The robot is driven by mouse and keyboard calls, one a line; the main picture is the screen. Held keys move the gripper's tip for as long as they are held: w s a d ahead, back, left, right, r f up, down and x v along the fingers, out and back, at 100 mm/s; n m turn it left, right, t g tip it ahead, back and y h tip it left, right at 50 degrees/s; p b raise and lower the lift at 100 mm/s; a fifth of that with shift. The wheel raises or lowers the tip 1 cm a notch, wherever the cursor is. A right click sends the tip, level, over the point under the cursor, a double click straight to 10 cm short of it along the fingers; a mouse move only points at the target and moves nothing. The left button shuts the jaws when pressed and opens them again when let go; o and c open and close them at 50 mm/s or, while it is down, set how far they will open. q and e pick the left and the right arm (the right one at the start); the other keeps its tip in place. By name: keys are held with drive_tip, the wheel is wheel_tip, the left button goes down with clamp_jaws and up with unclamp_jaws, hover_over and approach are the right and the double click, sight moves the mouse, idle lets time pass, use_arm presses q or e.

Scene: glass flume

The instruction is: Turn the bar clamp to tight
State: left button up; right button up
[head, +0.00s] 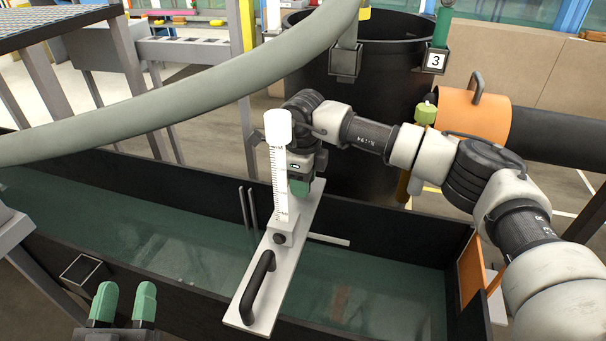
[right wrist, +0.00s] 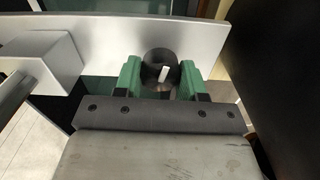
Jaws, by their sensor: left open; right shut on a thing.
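A pale metal bar (head: 243,312) lies across the water channel, with a black handle at its near end. In the right wrist view, a round black clamp knob (right wrist: 158,60) with a short white mark, tilted slightly from upright, sits on the bar (right wrist: 213,42). The green fingers of my right gripper (right wrist: 160,78) are on either side of it, shut on it. In the head view my right gripper (head: 300,184) is at the bar's far part and hides this knob. My left gripper (head: 123,304) is open and empty at the lower left, apart from the bar.
A white scale post (head: 278,175) stands on the bar beside my right gripper. Dark channel walls (head: 135,190) run along both sides of the water. A thick grey hose (head: 190,105) crosses the upper left. A black tank (head: 385,60) and an orange-banded pipe (head: 470,118) stand behind.

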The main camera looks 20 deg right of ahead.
drive_tip(key=n+p, duration=0.1)
drive_tip(key=n, duration=0.1)
drive_tip(key=shift+r+n, duration=0.15)
drive_tip(key=shift+n, duration=1.15)
drive_tip(key=shift+w+n+p, duration=0.1)
drive_tip(key=shift+n+p, duration=0.25)
drive_tip(key=shift+n, duration=0.55)
drive_tip(key=n, duration=0.2)
drive_tip(key=shift+n, duration=0.4)
drive_tip(key=n, duration=0.2)
drive_tip(key=shift+n+p, duration=0.35)
drive_tip(key=shift+n, duration=0.05)
drive_tip(key=n, duration=0.2)
drive_tip(key=shift+n, duration=0.3)
drive_tip(key=n, duration=0.2)
drive_tip(key=shift+n, duration=0.3)
use_arm(q)
wheel_tip(320, 180, down, 8)
drive_tip(key=s+a+g+y, duration=0.1)
drive_tip(key=g+y, duration=0.1)
drive_tip(key=g, duration=0.5)
drive_tip(key=shift+a+f+g, duration=0.15)
drive_tip(key=shift+a+g, duration=0.15)
drive_tip(key=shift+a, duration=0.1)
use_arm(e)
drive_tip(key=shift+w+n, duration=0.1)
drive_tip(key=shift+n, duration=1.6)
use_arm(q)
drive_tip(key=shift+s, duration=0.1)
